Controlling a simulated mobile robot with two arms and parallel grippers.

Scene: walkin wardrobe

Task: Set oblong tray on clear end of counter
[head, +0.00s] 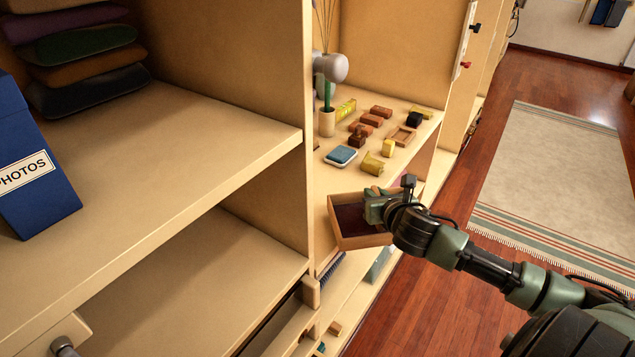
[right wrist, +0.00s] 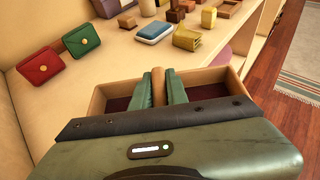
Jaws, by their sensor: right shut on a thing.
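The oblong tray (head: 336,224) is a wooden box with low walls and a dark lining. It is at the front of the counter (head: 335,186), and its wall also shows in the right wrist view (right wrist: 108,86). My right gripper (head: 376,203) is shut on the tray, its green fingers around a wooden part (right wrist: 158,84). I cannot tell whether the tray touches the counter. Bare counter surface (right wrist: 55,98) shows left of the tray in the wrist view. My left gripper is not in view.
A shelf upright (head: 290,60) borders the counter at left.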

